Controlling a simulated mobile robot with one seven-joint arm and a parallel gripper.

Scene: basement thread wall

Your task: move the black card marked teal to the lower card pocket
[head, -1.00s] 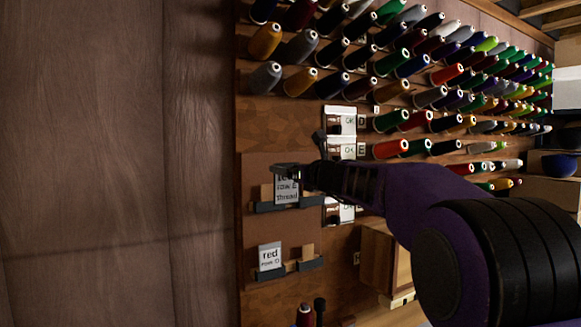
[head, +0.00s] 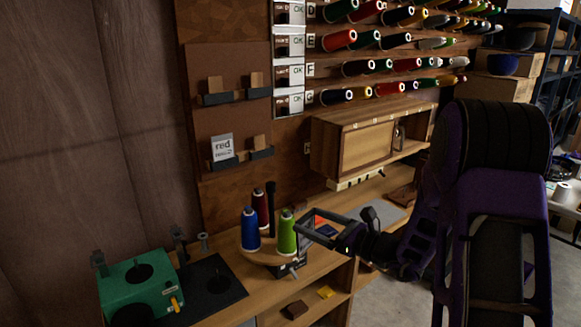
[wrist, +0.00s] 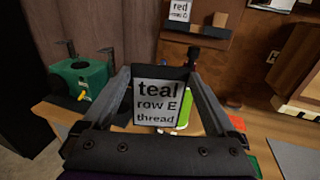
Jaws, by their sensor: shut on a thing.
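My gripper (head: 325,230) is shut on the black card with a white label (wrist: 158,101) reading "teal row E thread". The card faces the wrist camera between the fingers and is hard to make out in the head view. The gripper is over the bench, in front of the green spool, below and right of the card board. The lower card pocket (head: 224,164) on the brown board holds a card marked red (head: 222,147). The upper pocket (head: 217,99) shows no marked card.
A blue spool (head: 250,230), a dark red spool (head: 263,208) and a green spool (head: 287,232) stand beside the gripper. A green machine (head: 140,286) sits at left on the bench. A wooden cabinet (head: 365,150) is mounted right of the board.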

